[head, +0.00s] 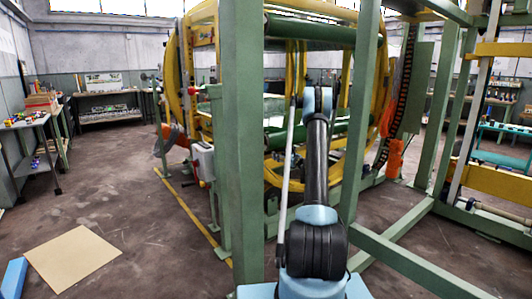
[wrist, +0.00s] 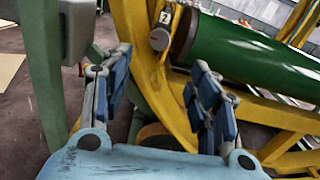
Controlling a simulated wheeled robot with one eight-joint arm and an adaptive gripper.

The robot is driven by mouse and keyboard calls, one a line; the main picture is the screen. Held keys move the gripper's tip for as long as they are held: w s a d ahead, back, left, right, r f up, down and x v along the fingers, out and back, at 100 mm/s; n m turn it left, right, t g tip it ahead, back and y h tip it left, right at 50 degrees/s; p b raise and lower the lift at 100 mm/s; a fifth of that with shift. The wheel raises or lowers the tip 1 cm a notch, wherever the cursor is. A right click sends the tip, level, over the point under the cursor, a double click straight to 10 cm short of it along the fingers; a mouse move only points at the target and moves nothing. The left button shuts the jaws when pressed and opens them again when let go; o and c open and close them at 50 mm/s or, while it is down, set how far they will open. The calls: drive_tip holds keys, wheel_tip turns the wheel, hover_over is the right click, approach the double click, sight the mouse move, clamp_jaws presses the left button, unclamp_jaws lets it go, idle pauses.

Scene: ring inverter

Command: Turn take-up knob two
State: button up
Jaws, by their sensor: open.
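The knob lies above and beyond the gap between the fingertips, and nothing is held. In the head view my arm reaches up to the machine between green posts; the gripper and the knob cannot be made out there.
A green post (head: 243,140) stands left of my arm and another green post (head: 361,110) right of it. A low green beam (head: 415,262) crosses at front right. In the wrist view a grey box (wrist: 78,30) is close on the left. Open floor lies at left.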

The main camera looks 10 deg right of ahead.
drive_tip(key=x, duration=1.5)
drive_tip(key=shift+w+a, duration=0.15)
drive_tip(key=shift+w, duration=0.05)
drive_tip(key=c, duration=1.1)
